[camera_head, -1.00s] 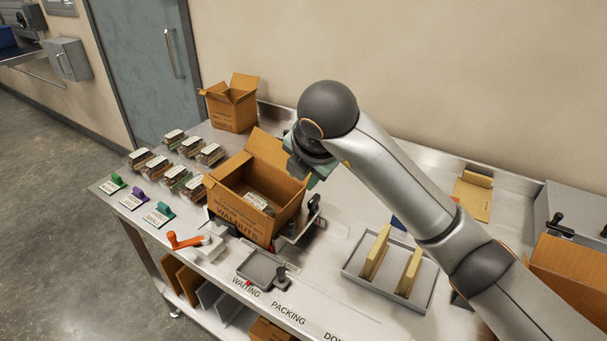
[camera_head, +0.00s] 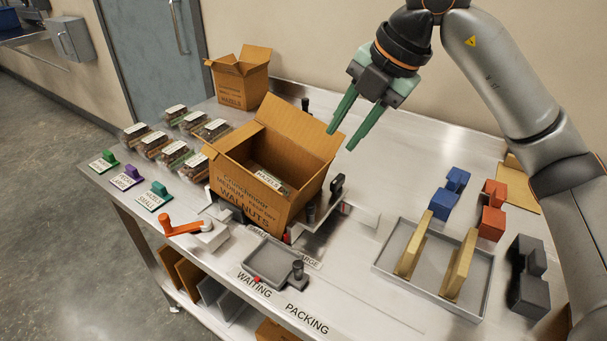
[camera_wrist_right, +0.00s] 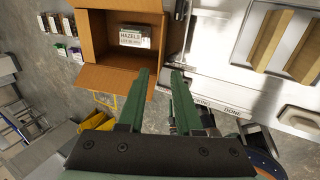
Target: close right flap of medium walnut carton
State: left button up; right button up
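The medium walnut carton (camera_head: 238,190) stands upright on the bench with its top open; it also shows in the right wrist view (camera_wrist_right: 94,48). A broad rear flap (camera_head: 296,130) stands up and leans back. I cannot clearly make out the right flap. A clear pack labelled HAZELS (camera_head: 268,178) lies inside the carton, also seen in the right wrist view (camera_wrist_right: 135,38). My right gripper (camera_head: 340,140) is open and empty, its green fingers apart and pointing down above the carton's back right corner; the fingers show in the wrist view (camera_wrist_right: 160,72). My left gripper is not in view.
A smaller open hazel carton (camera_head: 240,82) stands behind. Several nut packs (camera_head: 177,154) lie to the left. A grey tray (camera_head: 437,296) with two tan blocks, plus blue (camera_head: 444,204), red (camera_head: 492,210) and dark blocks (camera_head: 529,282), lies right. An orange-handled device (camera_head: 182,228) stands in front.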

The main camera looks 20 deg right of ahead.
aim_at(318, 173)
jog(key=x, duration=1.1)
jog(key=shift+a+f+b, duration=0.1)
jog(key=shift+f+b, duration=0.15)
jog(key=shift+b, duration=0.05)
grip_shut()
dwell(0.9)
